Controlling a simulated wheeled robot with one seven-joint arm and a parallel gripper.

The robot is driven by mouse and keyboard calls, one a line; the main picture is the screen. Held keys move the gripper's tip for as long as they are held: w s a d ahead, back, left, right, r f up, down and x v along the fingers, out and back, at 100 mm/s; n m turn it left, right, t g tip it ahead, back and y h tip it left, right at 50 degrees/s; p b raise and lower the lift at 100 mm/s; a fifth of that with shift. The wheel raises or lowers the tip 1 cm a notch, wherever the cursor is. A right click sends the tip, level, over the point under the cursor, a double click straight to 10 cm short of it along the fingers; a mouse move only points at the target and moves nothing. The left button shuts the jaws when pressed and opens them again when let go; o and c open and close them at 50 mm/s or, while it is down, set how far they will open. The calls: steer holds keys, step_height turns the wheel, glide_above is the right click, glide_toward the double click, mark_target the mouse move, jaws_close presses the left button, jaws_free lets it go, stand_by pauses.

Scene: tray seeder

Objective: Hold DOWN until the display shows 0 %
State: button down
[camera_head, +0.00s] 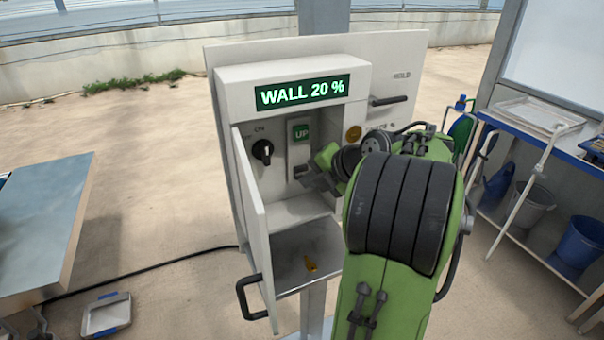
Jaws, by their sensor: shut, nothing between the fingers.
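The control box (215,85) stands on a post with its door (252,215) swung open to the left. Its green display (300,92) reads "WALL 20 %". A green UP button (301,132) shows inside the box. I cannot tell whether the tips touch a button. My green arm hides the box's right side.
A black rotary knob (262,150) sits left of UP. A lever (388,100) juts out at the right under "HOLD". The door handle (250,297) sticks out at the lower left. A table (45,220) stands left.

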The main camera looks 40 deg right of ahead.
steer(key=shift+w+r, duration=0.2)
steer(key=shift+w, duration=0.4)
stand_by(2.3)
steer(key=shift+f+b, duration=0.2)
steer(key=shift+b, duration=0.2)
stand_by(3.4)
steer(key=shift+s+a+f+b, duration=0.1)
steer(key=shift+f+b, duration=0.05)
steer(key=shift+b, duration=0.2)
steer(key=shift+s+a+f+b, duration=0.15)
steer(key=shift+s+a+b, duration=0.05)
steer(key=shift+b, duration=0.15)
steer(key=shift+a, duration=0.1)
steer(key=shift+s+a+b, duration=0.15)
steer(key=shift+s+b, duration=0.3)
steer(key=shift+s, duration=0.05)
steer(key=shift+s+a+b, duration=0.3)
steer(key=shift+s+b, duration=0.15)
steer(key=shift+s, duration=0.5)
steer(key=shift+s+a+b, duration=0.25)
steer(key=shift+s+b, duration=0.2)
steer(key=shift+s, duration=0.45)
